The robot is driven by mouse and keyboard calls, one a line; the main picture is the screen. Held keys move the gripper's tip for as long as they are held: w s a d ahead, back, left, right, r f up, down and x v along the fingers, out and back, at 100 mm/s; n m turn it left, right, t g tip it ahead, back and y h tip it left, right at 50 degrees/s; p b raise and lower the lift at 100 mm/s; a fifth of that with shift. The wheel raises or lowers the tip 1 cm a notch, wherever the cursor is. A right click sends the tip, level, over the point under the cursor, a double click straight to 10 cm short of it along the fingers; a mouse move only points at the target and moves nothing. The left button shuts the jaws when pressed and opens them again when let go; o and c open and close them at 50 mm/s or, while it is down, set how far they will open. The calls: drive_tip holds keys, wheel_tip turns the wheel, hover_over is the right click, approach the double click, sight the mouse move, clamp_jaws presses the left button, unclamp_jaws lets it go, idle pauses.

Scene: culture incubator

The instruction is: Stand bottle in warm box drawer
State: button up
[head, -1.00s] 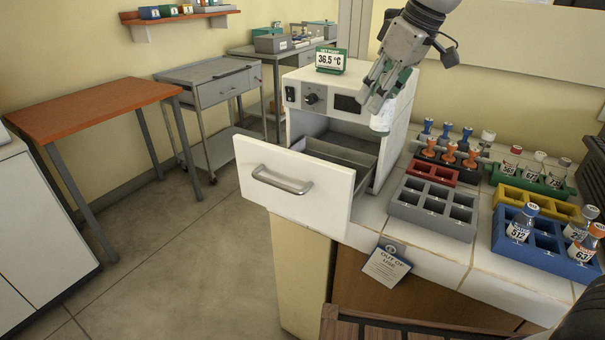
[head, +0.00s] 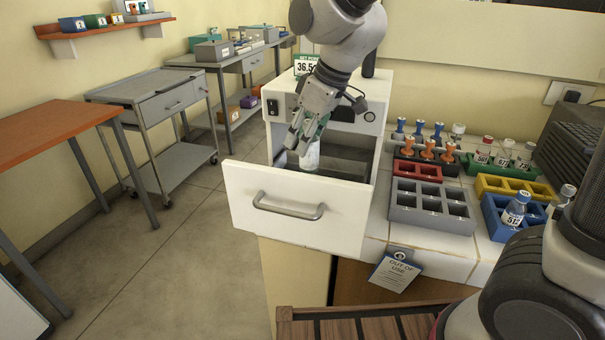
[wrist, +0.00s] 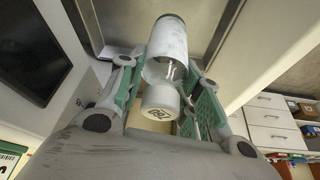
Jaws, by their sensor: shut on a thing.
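My gripper (head: 308,140) is shut on a white-labelled clear bottle (head: 310,157) over the open drawer (head: 290,208) of the white warm box (head: 376,112). The bottle looks roughly upright, just behind the drawer's front panel. I cannot tell whether its base touches the drawer floor. In the wrist view the bottle (wrist: 167,45) lies between the two green-padded fingers, its white cap (wrist: 160,101) towards the camera. The drawer's grey inside shows behind it. My arm hides part of the box's front and its temperature sign (head: 306,65).
Right of the box stand a grey rack (head: 430,206) with empty cells, a small red rack (head: 417,170), a yellow rack (head: 513,188) and a blue rack (head: 492,212) with bottles. Stamps (head: 428,148) stand behind. An out-of-use tag (head: 396,271) hangs at the counter's front edge.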

sight(304, 171)
wheel_tip(304, 171, down, 9)
drive_tip(key=shift+r, duration=0.1)
idle(0.3)
drive_tip(key=o, duration=1)
drive_tip(key=shift+o, duration=0.2)
drive_tip(key=v, duration=1.2)
drive_tip(key=shift+s, duration=0.1)
